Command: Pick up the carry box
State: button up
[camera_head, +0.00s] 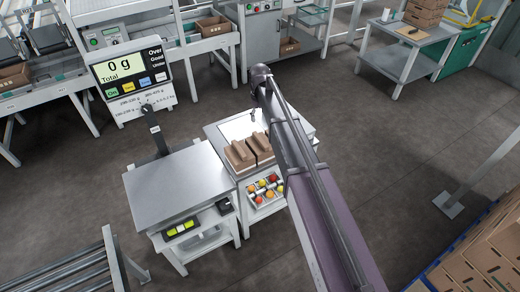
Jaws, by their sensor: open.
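Two brown cardboard boxes with raised tops stand side by side on a white bench (218,132): a left box (240,156) and a right box (260,144). They look like carry boxes; I cannot tell which one is meant. My arm crosses in front of the bench's right side. A small part of my gripper (253,116) shows beside the arm, over the bench's bare back part and behind the boxes. It is open and appears apart from both boxes. The rest of my gripper is hidden behind the arm.
A tray of red, orange and yellow tomatoes (264,189) sits in front of the boxes. A scale (180,185) with a display reading 0 g (130,70) stands to the left. Stacked cartons (485,255) are at lower right. The floor between is clear.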

aim_at(260, 140)
notch_tip(260, 140, down, 9)
jog(key=b, duration=0.8)
jog(key=shift+r+b, duration=0.15)
jog(key=shift+b, duration=0.15)
dwell(0.5)
jog(key=shift+s+d+f+b, duration=0.1)
jog(key=shift+s+f+b, duration=0.05)
jog(key=shift+f+b, duration=2.5)
jog(key=shift+r, duration=0.1)
grip_shut()
